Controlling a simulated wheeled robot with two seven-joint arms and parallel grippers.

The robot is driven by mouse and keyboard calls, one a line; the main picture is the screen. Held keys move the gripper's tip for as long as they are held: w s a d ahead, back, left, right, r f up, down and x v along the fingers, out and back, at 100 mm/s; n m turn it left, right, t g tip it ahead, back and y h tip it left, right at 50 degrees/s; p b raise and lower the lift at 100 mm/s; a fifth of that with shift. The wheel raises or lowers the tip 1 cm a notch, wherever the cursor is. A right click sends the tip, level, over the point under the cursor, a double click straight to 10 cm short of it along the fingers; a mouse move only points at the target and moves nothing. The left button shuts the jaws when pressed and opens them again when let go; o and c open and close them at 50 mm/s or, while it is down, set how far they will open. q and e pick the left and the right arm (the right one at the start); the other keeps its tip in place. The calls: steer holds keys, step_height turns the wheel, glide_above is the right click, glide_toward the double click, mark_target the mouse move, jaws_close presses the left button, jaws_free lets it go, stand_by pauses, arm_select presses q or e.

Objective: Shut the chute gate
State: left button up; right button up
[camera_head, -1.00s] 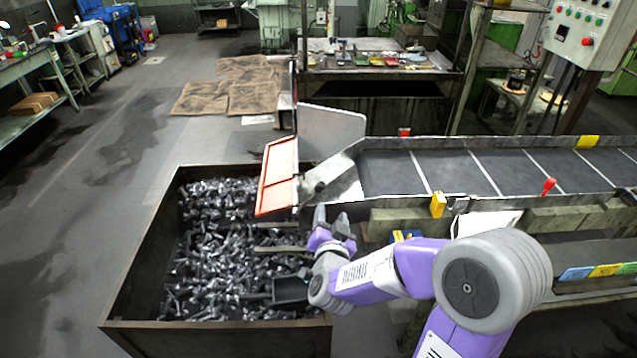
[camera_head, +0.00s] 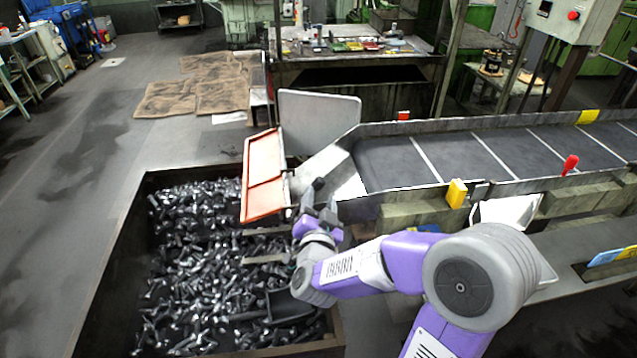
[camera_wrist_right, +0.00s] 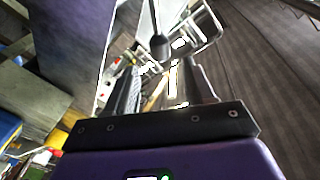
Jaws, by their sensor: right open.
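The chute gate, an orange-framed panel (camera_head: 263,175), hangs slanted at the lower end of the chute (camera_head: 335,172), over the bolt bin. It stands out to the left of the chute's mouth. My right gripper (camera_head: 318,212) is just right of the gate's lower edge, below the chute's end. In the head view I cannot tell whether it touches the gate. In the right wrist view my right gripper (camera_wrist_right: 162,85) is open, its two fingers apart. A dark rod with a rounded end (camera_wrist_right: 158,45) shows beyond and between the fingertips. My left gripper is not in view.
A dark bin (camera_head: 100,270) full of bolts lies below the gate. The conveyor (camera_head: 470,155) runs right from the chute, with a yellow block (camera_head: 456,193) and a red knob (camera_head: 570,164) along its near side. A pale upright plate (camera_head: 318,122) stands behind the gate.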

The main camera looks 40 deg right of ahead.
mark_target(320, 185)
steer(key=p+x, duration=0.2)
steer(key=p, duration=0.1)
steer(key=shift+r, duration=0.25)
steer(key=x, duration=0.4)
steer(key=shift+f+b, duration=0.25)
steer(key=shift+b, duration=0.05)
steer(key=shift+w+d, duration=0.3)
steer(key=shift+w, duration=0.2)
jaws_close()
